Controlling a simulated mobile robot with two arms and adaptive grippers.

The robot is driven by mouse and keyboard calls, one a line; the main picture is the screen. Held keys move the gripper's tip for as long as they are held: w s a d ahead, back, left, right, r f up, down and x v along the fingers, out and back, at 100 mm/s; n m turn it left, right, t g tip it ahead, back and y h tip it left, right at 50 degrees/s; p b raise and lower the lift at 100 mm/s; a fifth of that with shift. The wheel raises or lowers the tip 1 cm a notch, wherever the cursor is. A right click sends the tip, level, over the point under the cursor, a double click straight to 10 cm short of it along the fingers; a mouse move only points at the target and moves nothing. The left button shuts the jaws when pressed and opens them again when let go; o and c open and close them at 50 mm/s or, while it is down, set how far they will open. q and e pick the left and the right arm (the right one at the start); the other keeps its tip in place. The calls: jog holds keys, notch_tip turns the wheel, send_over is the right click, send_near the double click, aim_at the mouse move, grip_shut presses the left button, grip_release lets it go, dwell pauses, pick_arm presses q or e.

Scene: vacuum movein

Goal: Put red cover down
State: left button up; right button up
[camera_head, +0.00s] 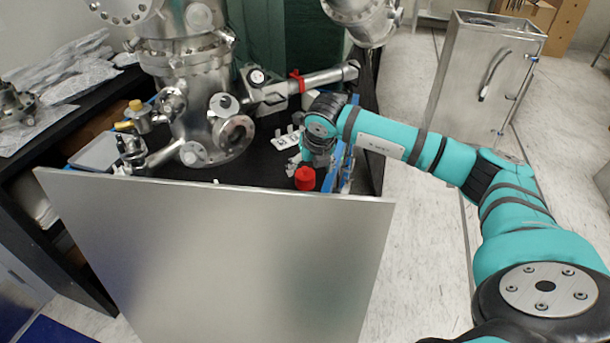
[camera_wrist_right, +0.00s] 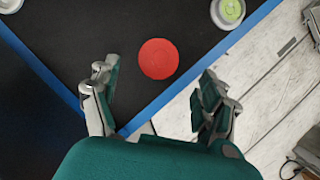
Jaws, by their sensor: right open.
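The red cover (camera_head: 305,178) sits near the front right corner of the black table top, just behind the upper edge of a large metal panel. From above, in the right wrist view, it is a round red disc (camera_wrist_right: 158,58) on the black surface, close to the blue edging. My right gripper (camera_wrist_right: 157,88) is open and empty, its two fingers spread with the cover lying beyond the gap between them. In the head view my right gripper (camera_head: 314,160) is beside and above the cover, partly hidden by its wrist. My left gripper is not in view.
A steel vacuum chamber (camera_head: 195,90) with ports fills the middle of the table (camera_head: 262,165). The grey panel (camera_head: 220,260) stands in front. A white part (camera_head: 286,139) lies behind the cover. A metal cabinet (camera_head: 480,85) stands at the back right; the floor before it is clear.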

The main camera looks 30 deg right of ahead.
aim_at(306, 171)
jog(key=shift+x, duration=0.9)
jog(key=p+x, duration=0.1)
jog(key=x, duration=0.2)
jog(key=shift+w+a+f, duration=0.1)
jog(key=shift+w+f, duration=0.2)
jog(key=shift+w, duration=0.05)
jog(key=shift+w+f, duration=0.1)
jog(key=shift+f, duration=0.1)
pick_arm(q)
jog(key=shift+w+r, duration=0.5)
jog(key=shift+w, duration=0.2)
pick_arm(e)
jog(key=shift+c, duration=0.3)
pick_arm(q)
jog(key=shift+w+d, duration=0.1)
pick_arm(e)
jog(key=c, duration=1.1)
